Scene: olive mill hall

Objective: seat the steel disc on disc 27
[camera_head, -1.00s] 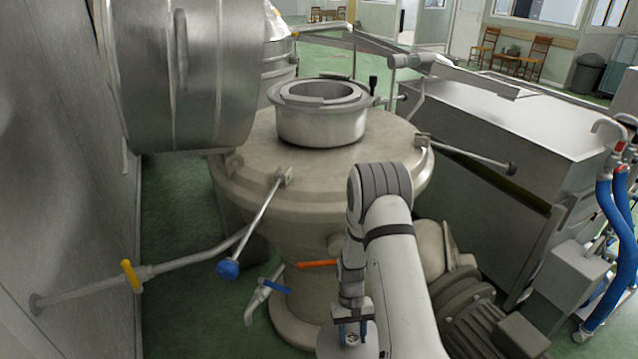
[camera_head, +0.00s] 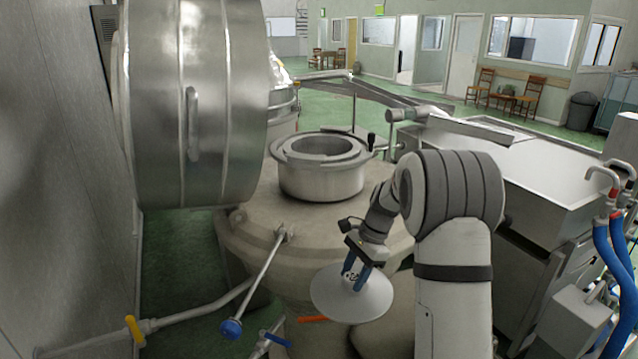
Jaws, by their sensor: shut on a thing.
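My gripper (camera_head: 354,272), with blue fingers, is shut on the steel disc (camera_head: 378,300) near its middle. The disc is a flat, round, pale grey plate, held tilted in front of the large beige machine. It hides part of that machine's front. Behind and above the gripper, a round steel collar (camera_head: 320,186) with an open top stands on the machine's domed cover. No number shows on anything, so I cannot tell which thing is disc 27.
A big steel drum (camera_head: 195,110) hangs at the upper left. A rod with a blue knob (camera_head: 231,328) sticks out left of the disc. A long steel trough (camera_head: 540,180) stands at the right, with blue hoses (camera_head: 612,255). Green floor is open at the back.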

